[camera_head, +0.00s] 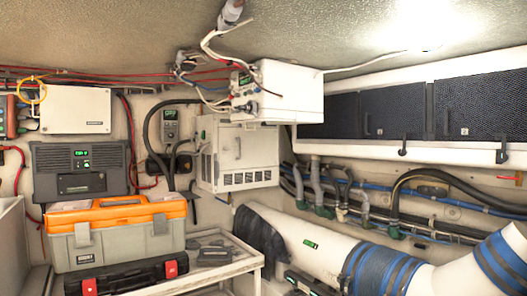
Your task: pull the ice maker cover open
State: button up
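No label that I can read names the ice maker. The thing that best fits it is a white box-like unit (207,165) on the back wall near the middle. Its front cover (255,152) has a small upright handle (237,148) on the left and dark vent slots along the bottom. The cover looks shut, flush with the box. My gripper is not in view, so its state and its place relative to the cover are hidden.
A white device (290,98) with cables hangs just above the unit. An orange-lidded toolbox (125,238) stands at lower left by a pale shelf (238,252). A thick white, blue-banded tube (335,247) crosses the lower right. Dark-fronted lockers (390,115) line the right.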

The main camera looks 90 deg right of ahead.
aim_at(259, 148)
jog(key=u, duration=0.1)
jog(key=k, duration=1)
jog(key=z, duration=1.65)
jog(key=i, duration=1)
jog(key=z, duration=0.15)
jog(key=k, duration=0.15)
jog(key=u, duration=0.05)
